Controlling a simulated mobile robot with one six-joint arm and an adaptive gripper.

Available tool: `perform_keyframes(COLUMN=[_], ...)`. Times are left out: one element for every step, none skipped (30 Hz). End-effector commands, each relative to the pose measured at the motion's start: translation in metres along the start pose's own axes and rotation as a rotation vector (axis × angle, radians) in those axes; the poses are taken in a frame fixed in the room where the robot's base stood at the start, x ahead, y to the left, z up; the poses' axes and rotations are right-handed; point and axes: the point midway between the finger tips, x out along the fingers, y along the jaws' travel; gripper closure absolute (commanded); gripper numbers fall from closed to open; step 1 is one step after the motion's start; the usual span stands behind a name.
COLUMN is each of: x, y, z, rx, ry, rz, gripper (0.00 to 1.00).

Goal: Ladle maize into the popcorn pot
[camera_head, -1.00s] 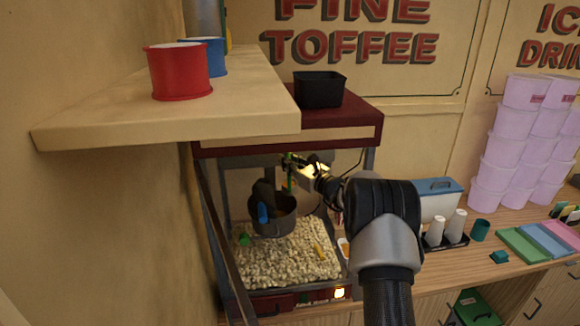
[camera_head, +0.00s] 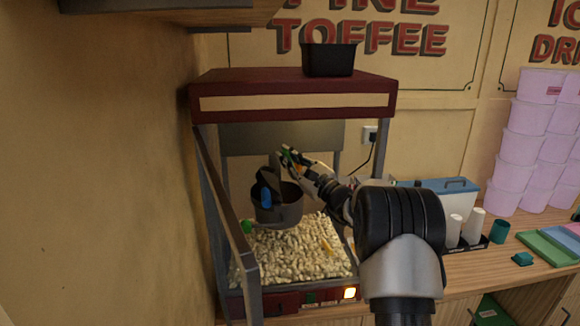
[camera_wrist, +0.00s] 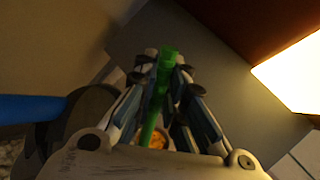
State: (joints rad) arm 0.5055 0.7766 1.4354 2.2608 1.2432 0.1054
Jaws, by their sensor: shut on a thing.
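The dark grey popcorn pot (camera_head: 281,213) hangs inside the popcorn cabinet over a bed of popcorn. A blue handle (camera_head: 265,197) shows at its front, and it also shows in the wrist view (camera_wrist: 30,108). My gripper (camera_head: 288,156) is above the pot's back right rim. It is shut on a green handle (camera_wrist: 158,95), which seems to be the ladle's. In the wrist view a small patch of orange maize (camera_wrist: 157,141) shows beyond the fingers, low between them. The ladle's bowl is mostly hidden by my gripper.
The cabinet (camera_head: 290,101) has a red top and posts close around my arm. Popcorn (camera_head: 300,252) fills its floor, with a yellow item (camera_head: 327,246) on it. A black tub (camera_head: 329,59) stands on top. Cups (camera_head: 472,226) and a blue-lidded box (camera_head: 440,187) are on the counter at right.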

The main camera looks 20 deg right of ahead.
Motion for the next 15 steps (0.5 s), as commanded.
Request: perform_keyframes(x=[-0.003,-0.004,-0.005,-0.005,-0.006,-0.007,-0.008,-0.008,-0.009,-0.010,-0.011,-0.011,-0.012,-0.013,-0.014], y=[0.006,0.007,0.009,0.010,0.011,0.013,0.014,0.015,0.017,0.018,0.019,0.021,0.022,0.023,0.025], z=[-0.003,-0.003,-0.004,-0.005,-0.006,-0.007,-0.007,-0.008,-0.009,-0.010,-0.011,-0.012,-0.013,-0.013,-0.014], rx=[-0.025,-0.042,-0.056,-0.066,-0.076,-0.088,-0.098,-0.108,-0.122,-0.132,-0.141,-0.155,-0.166,-0.177,-0.190], ry=[-0.015,-0.024,-0.032,-0.037,-0.042,-0.049,-0.054,-0.060,-0.067,-0.072,-0.077,-0.085,-0.091,-0.097,-0.105], rz=[-0.001,-0.001,-0.001,-0.001,-0.001,-0.001,-0.001,-0.001,-0.002,-0.002,-0.002,-0.002,-0.002,-0.002,-0.002], gripper=[1.00,1.00,1.00,1.00,1.00,1.00,1.00,1.00,1.00,1.00,1.00,1.00,1.00,1.00,1.00])
